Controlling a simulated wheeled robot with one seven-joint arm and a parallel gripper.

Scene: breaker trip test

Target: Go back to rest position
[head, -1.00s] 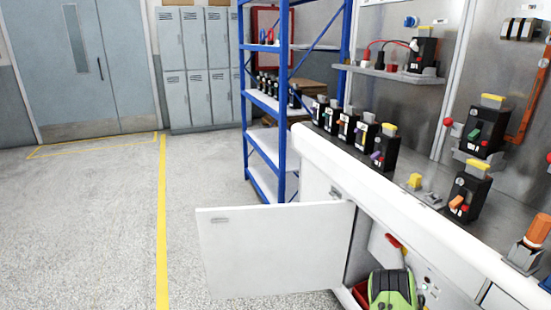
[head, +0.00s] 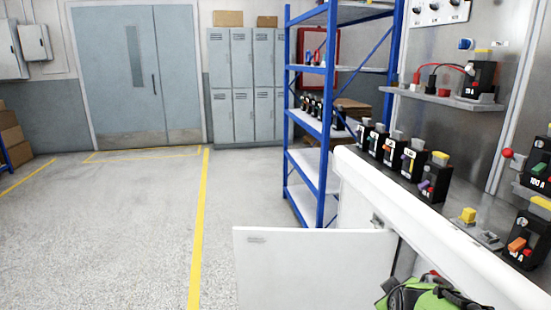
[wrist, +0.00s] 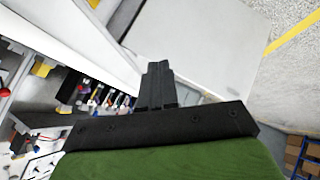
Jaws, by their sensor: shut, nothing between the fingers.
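My gripper (wrist: 158,72) shows in the wrist view as black fingers standing together on a black plate above a green body. It is shut and empty. A white cabinet door (head: 312,268) stands open under the workbench in the head view; a broad pale panel lies beyond my fingers in the wrist view (wrist: 205,40). A green and black object (head: 432,298) sits at the bottom edge of the head view by the door, cut off by the frame; I cannot tell what it is.
The white-edged workbench (head: 430,222) at right carries a row of black breakers (head: 390,152). A blue shelf rack (head: 329,112) stands behind it. Grey lockers (head: 246,85) and double doors (head: 133,78) line the back. The floor (head: 110,225) at left is clear, with yellow lines.

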